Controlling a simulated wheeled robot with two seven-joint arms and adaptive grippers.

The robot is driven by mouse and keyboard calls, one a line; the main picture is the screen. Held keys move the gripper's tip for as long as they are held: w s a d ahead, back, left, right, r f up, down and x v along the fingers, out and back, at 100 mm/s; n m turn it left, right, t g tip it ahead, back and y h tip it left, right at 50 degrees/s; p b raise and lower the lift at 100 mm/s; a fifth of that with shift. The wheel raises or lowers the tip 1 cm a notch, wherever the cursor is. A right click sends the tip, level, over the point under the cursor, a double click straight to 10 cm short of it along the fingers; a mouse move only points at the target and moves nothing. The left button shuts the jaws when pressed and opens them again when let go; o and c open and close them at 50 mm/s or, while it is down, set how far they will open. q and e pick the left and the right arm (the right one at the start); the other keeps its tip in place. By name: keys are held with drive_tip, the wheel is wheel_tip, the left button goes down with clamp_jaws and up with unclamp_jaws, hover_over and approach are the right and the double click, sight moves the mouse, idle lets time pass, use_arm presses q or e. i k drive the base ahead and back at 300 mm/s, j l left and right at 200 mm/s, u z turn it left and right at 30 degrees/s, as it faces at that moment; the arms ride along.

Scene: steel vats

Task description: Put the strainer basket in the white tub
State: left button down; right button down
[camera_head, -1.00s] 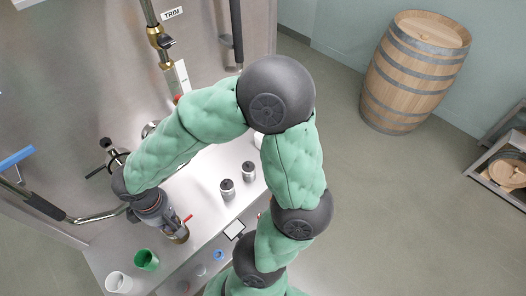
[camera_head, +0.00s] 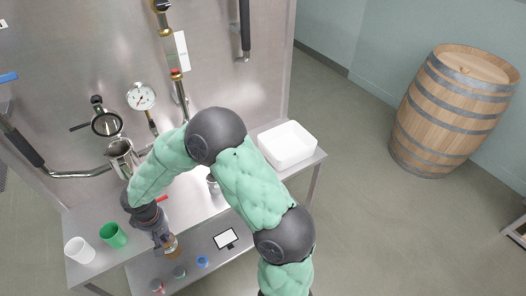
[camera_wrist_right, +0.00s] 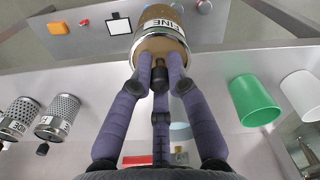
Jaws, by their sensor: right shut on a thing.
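My right gripper (camera_head: 162,236) is shut on the top knob of a strainer basket (camera_head: 171,247) near the front edge of the steel table. In the right wrist view the fingers (camera_wrist_right: 160,72) close around the black knob of this basket (camera_wrist_right: 160,30), which has a tan body and a metal band marked FINE. The white tub (camera_head: 288,146) stands at the right end of the table, well away from the gripper. Its inside looks empty. Two other perforated metal baskets (camera_wrist_right: 58,116) with black knobs stand on the table; my arm mostly hides them in the head view.
A green cup (camera_head: 113,236) and a white cup (camera_head: 79,250) stand at the table's left end. A lower shelf holds small items and a framed card (camera_head: 226,239). A barrel (camera_head: 455,115) stands right.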

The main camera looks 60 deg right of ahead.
sight(289, 151)
drive_tip(key=z, duration=1.6)
drive_tip(key=j+z, duration=1.25)
drive_tip(key=k+l, duration=0.05)
drive_tip(key=l, duration=0.05)
